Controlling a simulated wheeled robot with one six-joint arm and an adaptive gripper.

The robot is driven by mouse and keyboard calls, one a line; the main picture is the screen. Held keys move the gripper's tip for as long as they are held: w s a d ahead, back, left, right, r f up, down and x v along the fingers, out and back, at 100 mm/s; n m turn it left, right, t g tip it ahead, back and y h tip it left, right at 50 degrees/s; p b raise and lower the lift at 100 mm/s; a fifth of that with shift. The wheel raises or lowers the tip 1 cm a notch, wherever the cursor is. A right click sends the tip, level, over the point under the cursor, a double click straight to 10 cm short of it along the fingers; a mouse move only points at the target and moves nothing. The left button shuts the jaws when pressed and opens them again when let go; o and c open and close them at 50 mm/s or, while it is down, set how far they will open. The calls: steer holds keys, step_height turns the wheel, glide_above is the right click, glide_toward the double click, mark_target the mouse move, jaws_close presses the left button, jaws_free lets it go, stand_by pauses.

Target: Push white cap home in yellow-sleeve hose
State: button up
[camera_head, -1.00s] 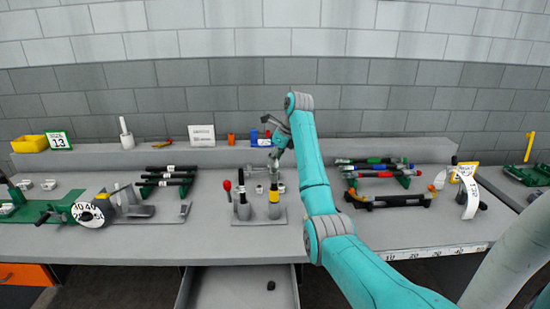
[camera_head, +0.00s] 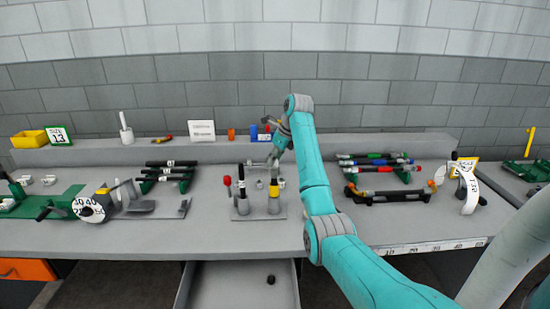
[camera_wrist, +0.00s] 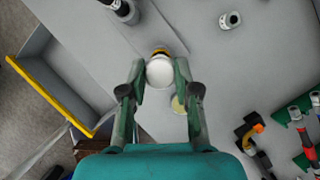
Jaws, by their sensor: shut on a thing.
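The yellow-sleeve hose (camera_head: 274,190) stands upright, black with a yellow band, in a grey stand on the bench. My gripper (camera_head: 273,160) is above it, pointing down. In the wrist view, the white cap (camera_wrist: 159,73) sits between the fingertips of my gripper (camera_wrist: 160,78), which is shut on it. A bit of the yellow sleeve (camera_wrist: 160,51) shows just behind the cap, so the cap is over the hose's end. How deep the cap sits is hidden.
A second black hose (camera_head: 242,192) stands left of the yellow-sleeve one, near a red-topped tool (camera_head: 227,183). A loose grey fitting (camera_wrist: 230,20) lies on the bench. An open drawer (camera_head: 240,285) is below. Racked hoses (camera_head: 380,172) lie to the right.

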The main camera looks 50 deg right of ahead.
steer(key=o, duration=0.8)
steer(key=shift+f, duration=0.1)
step_height(320, 180, up, 10)
stand_by(0.6)
